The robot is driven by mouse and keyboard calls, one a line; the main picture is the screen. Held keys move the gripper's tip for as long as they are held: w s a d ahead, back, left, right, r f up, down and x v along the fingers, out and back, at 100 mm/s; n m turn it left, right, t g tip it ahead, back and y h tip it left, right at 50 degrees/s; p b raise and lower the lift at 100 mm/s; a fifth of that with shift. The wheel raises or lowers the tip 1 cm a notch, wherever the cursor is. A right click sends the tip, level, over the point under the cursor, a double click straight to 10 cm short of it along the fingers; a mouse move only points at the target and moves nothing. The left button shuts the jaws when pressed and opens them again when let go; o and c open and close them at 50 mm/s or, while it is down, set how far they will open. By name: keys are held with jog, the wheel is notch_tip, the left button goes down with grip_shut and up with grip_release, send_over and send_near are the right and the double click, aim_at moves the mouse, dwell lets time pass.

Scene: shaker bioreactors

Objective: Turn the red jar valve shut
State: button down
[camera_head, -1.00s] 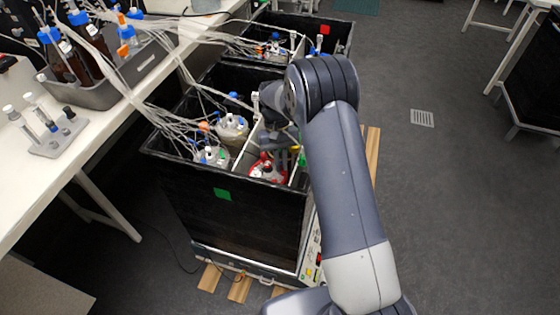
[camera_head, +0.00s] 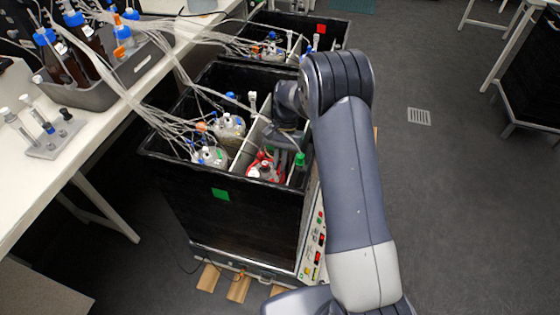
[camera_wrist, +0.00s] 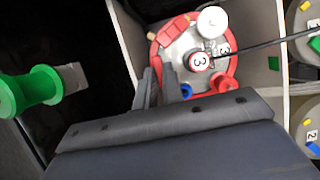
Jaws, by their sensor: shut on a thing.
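The red jar (camera_head: 256,172) stands in the front black box, in the compartment right of a light divider. In the wrist view its round top (camera_wrist: 232,66) has a red rim, a "3" label, a white cap and several red and blue fittings. My gripper (camera_wrist: 155,72) reaches the jar's edge, its two fingers close together. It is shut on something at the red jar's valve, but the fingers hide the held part. In the head view my gripper (camera_head: 288,142) is over the back right of the jar, partly hidden by my arm.
A green-capped fitting (camera_head: 299,160) stands right of the jar; a green spool shape (camera_wrist: 28,90) shows in the wrist view. Other jars (camera_head: 209,156) with tubes sit left of the divider (camera_head: 246,150). Box walls (camera_head: 225,182) enclose the space. Open floor (camera_head: 450,200) lies right.

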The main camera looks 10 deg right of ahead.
dwell(0.3)
jog(key=c, duration=1.5)
grip_release()
jog(key=v, duration=1)
jog(key=shift+w+r, duration=0.1)
jog(key=shift+r, duration=0.3)
jog(key=x, duration=1.1)
jog(key=shift+d, duration=0.1)
jog(key=shift+w, duration=0.1)
